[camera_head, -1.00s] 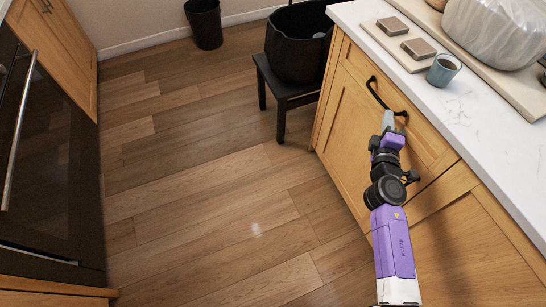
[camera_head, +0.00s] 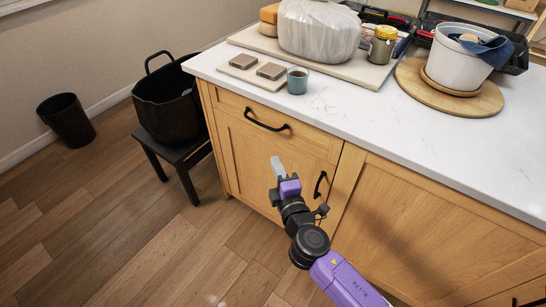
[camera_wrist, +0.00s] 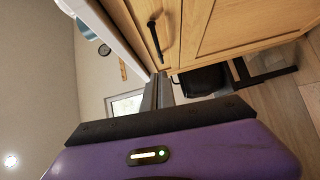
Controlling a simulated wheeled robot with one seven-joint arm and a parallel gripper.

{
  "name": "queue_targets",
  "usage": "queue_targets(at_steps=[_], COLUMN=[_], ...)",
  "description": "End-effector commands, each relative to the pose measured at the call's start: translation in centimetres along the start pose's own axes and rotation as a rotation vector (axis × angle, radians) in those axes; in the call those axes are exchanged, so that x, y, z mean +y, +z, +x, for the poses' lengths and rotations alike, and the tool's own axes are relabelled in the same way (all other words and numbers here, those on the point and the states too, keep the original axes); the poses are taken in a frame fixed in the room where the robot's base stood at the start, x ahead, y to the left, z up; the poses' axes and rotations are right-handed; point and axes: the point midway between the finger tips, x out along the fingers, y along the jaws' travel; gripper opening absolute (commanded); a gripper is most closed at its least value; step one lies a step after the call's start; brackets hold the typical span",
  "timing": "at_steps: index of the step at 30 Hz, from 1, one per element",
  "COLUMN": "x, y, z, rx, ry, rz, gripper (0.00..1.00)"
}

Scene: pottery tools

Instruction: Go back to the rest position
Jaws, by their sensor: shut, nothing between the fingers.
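My gripper (camera_head: 278,167) is in the middle of the head view, in front of the wooden cabinet (camera_head: 225,135) and below its black drawer handle (camera_head: 267,119). Its grey fingers are together and hold nothing. My purple arm reaches up to it from the lower right. In the wrist view the shut fingers (camera_wrist: 158,90) point away past the purple gripper body, with the cabinet front and a black handle (camera_wrist: 155,38) above them. No object is in my gripper's grasp.
The white countertop (camera_head: 370,115) carries a teal cup (camera_head: 297,80), a small board with two brown blocks, a plastic-wrapped lump (camera_head: 318,30) and a white bucket (camera_head: 460,60). A black tub (camera_head: 168,100) on a dark stool and a black bin (camera_head: 66,120) stand left. Floor between is clear.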

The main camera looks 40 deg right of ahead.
Motion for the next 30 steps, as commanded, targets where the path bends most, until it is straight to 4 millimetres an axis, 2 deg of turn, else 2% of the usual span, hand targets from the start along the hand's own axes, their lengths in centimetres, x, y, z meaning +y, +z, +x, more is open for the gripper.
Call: queue_targets(at_steps=[4,13,16,19,23,30], x=[0.0,0.1,0.2,1.2,1.2,1.4], y=[0.0,-0.1,-1.2,-3.2,-5.1,-6.0], z=[-0.9,-1.1,-1.1,-1.8,-5.3,-14.8], rx=[-0.001,0.006,0.048,0.124,0.245,0.408], ry=[0.000,0.001,-0.004,-0.012,-0.069,-0.217], rz=[0.000,0.007,0.065,0.179,0.360,0.711], gripper=[0.00,0.00,0.00,0.00,0.00,0.00])
